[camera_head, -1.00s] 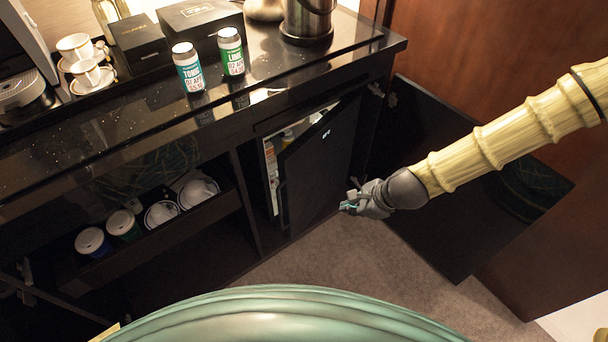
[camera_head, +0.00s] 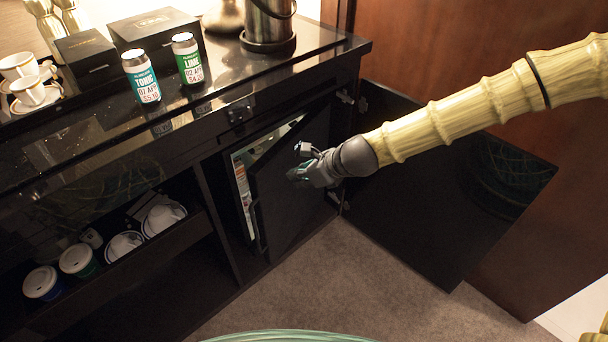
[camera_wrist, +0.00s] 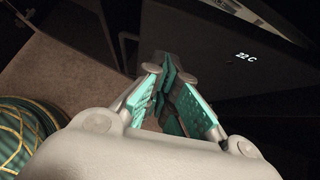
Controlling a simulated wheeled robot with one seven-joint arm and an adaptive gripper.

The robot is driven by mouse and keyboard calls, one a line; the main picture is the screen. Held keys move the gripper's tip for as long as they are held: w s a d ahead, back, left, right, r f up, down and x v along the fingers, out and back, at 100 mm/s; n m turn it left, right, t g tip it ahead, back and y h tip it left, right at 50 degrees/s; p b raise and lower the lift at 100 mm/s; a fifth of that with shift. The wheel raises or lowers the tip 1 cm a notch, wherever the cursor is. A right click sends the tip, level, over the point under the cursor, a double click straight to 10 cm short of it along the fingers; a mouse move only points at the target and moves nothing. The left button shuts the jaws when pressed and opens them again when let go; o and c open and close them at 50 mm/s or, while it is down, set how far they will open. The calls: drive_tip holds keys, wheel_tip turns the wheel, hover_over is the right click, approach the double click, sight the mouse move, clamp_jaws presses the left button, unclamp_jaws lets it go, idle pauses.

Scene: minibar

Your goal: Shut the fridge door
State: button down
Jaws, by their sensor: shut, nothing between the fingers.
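The black fridge door (camera_head: 287,203) stands ajar in the head view. A gap on its left shows the lit fridge interior (camera_head: 243,185) with items on its shelves. My gripper (camera_head: 298,167) is shut and empty, in front of the door's outer face at upper middle height. Whether it touches the door cannot be told. In the wrist view, the shut fingers (camera_wrist: 168,80) reach toward the dark door (camera_wrist: 210,45).
A black cabinet door (camera_head: 410,215) stands wide open right of the fridge, below my arm. The counter (camera_head: 215,98) above holds cans, boxes, cups and an ice bucket (camera_head: 268,22). Carpet (camera_head: 335,285) in front is clear.

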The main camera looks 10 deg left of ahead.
sight(268, 178)
drive_tip(key=w+a+f, duration=0.1)
drive_tip(key=a, duration=0.1)
drive_tip(key=w+a+f, duration=0.1)
drive_tip(key=a, duration=0.1)
drive_tip(key=w+a+f, duration=0.1)
drive_tip(key=a, duration=0.1)
drive_tip(key=shift+a+f, duration=0.15)
drive_tip(key=shift+a, duration=0.2)
